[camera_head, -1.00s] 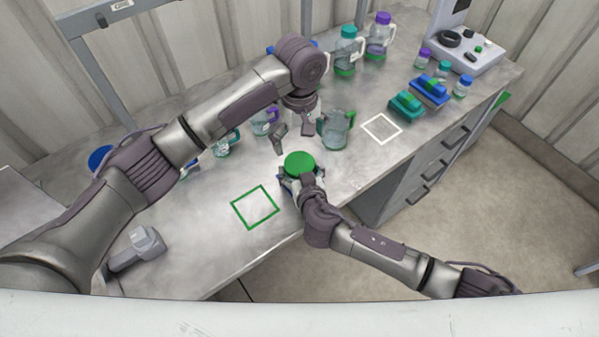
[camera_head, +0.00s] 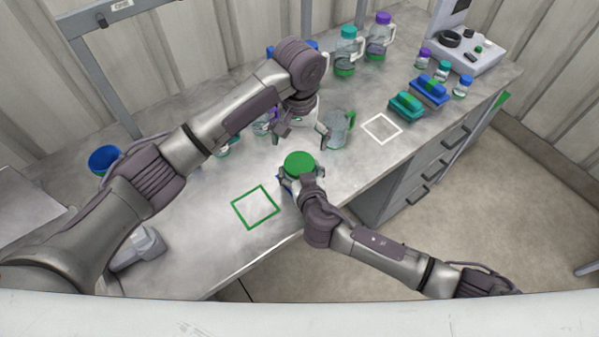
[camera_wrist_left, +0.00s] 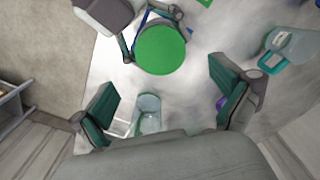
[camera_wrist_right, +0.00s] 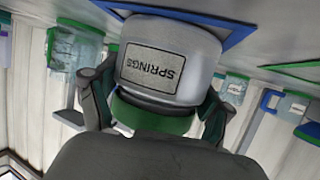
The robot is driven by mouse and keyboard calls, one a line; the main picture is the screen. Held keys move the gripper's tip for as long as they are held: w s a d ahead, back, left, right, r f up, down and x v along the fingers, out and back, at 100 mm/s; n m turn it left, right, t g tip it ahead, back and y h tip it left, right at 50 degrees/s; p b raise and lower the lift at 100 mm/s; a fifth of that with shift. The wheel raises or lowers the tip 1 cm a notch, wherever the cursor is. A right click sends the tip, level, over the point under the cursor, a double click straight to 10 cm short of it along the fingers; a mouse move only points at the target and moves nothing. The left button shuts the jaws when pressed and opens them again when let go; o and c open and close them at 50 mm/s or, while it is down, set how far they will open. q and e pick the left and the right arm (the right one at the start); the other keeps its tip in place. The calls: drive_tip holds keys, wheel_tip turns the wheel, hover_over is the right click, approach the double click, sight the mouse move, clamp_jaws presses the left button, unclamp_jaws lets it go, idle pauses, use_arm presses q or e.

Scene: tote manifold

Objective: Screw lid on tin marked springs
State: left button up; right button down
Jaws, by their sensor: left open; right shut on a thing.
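The silver-grey tin (camera_wrist_right: 170,45) has a SPRINGS label, upside down in the right wrist view. A green lid (camera_head: 299,163) sits on its top; I cannot tell how tightly it is seated. My right gripper (camera_head: 301,182) is shut around the tin from the side near the lid, its fingers on both sides. My left gripper (camera_head: 303,134) is open and empty, beyond and above the lid in the head view. In the left wrist view the lid (camera_wrist_left: 160,49) lies beyond the open fingers, off toward the top.
A clear jug with a green handle (camera_head: 336,128) stands near the left gripper. A green square outline (camera_head: 255,207) is left of the tin and a white one (camera_head: 381,129) right; both are empty. Lidded jugs (camera_head: 346,52) stand at the back. A blue bin (camera_head: 104,159) is far left.

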sight(299, 163)
use_arm(q)
wheel_tip(299, 163, down, 7)
drive_tip(key=shift+f, duration=0.15)
idle(0.4)
drive_tip(key=shift+a, duration=0.1)
drive_tip(key=c, duration=1.2)
drive_tip(key=o, duration=1.2)
drive_tip(key=shift+f, duration=0.1)
drive_tip(key=shift+r, duration=2.35)
